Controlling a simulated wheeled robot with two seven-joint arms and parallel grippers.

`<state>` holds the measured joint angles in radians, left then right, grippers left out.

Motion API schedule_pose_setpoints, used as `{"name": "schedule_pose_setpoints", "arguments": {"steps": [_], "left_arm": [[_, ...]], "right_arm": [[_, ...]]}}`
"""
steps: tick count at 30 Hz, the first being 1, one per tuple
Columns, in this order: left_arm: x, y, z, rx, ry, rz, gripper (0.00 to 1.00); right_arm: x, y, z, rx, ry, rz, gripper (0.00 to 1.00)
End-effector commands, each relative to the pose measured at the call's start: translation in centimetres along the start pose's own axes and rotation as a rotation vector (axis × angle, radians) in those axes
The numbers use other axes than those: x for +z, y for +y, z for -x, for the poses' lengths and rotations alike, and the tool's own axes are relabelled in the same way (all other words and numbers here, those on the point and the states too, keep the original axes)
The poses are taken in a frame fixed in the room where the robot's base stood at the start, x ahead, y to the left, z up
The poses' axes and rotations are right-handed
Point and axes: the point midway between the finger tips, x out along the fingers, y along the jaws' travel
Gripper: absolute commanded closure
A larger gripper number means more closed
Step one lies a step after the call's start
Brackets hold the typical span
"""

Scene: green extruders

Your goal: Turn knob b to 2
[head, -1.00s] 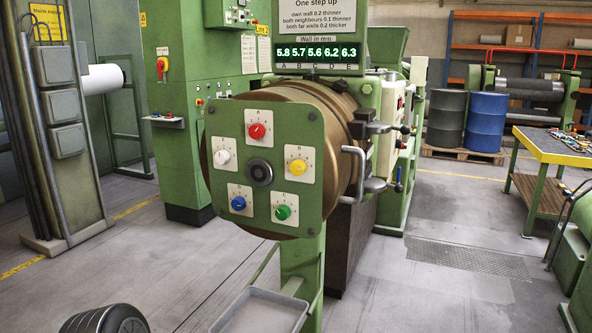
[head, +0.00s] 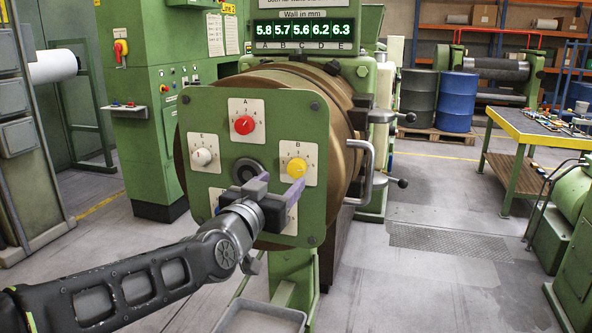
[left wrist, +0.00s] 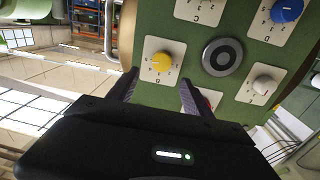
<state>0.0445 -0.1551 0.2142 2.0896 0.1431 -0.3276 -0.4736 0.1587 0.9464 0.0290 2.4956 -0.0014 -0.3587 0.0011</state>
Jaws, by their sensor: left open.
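Knob b is the yellow knob (head: 296,168) on a white dial plate marked B, at the right of the green panel (head: 226,112). It also shows in the left wrist view (left wrist: 161,62). Its pointer setting is too small to read. My left gripper (head: 277,187) is open and empty, just below and in front of knob b, its purple-grey fingers apart. In the left wrist view the fingers (left wrist: 158,90) flank the space before the yellow knob, not visibly touching it. The display (head: 304,28) reads 5.8, 5.7, 5.6, 6.2, 6.3.
The red knob (head: 244,125) and white knob (head: 202,157) sit on the same panel, around a dark central hub (head: 248,171). My arm hides the lower dials in the head view; the blue knob (left wrist: 287,10) shows in the wrist view. A metal handle (head: 366,170) stands right of the panel.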

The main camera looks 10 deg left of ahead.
Motion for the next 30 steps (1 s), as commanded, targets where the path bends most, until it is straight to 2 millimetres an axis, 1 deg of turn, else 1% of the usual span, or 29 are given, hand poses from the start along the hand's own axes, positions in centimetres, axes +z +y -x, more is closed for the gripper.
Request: {"name": "schedule_pose_setpoints", "arguments": {"steps": [6,10,14,21,24,27,30], "left_arm": [[0.1,-0.1,-0.1,-0.001,-0.002,0.002,0.41],[0.0,-0.1,-0.7,0.0,-0.002,0.003,0.41],[0.0,0.0,-2.2,0.0,-0.004,0.004,0.41],[0.0,0.0,-5.9,0.001,-0.004,0.004,0.41],[0.0,0.0,-7.1,0.0,-0.003,0.004,0.41],[0.1,-0.1,-7.7,0.0,-0.002,0.004,0.41],[0.1,-0.1,-7.9,0.0,-0.002,0.004,0.41]], "right_arm": [[0.0,0.0,0.0,0.0,0.0,0.0,0.42],[0.0,-0.1,0.3,0.0,0.0,0.0,0.42],[0.0,-0.3,0.7,0.0,0.0,0.0,0.42],[0.0,-0.7,1.7,0.0,-0.001,0.0,0.42],[0.0,-0.8,2.0,0.0,-0.001,0.0,0.42],[0.0,-0.8,2.1,0.0,-0.001,0.0,0.42],[0.0,-0.8,2.0,0.0,-0.001,0.0,0.42]]}}
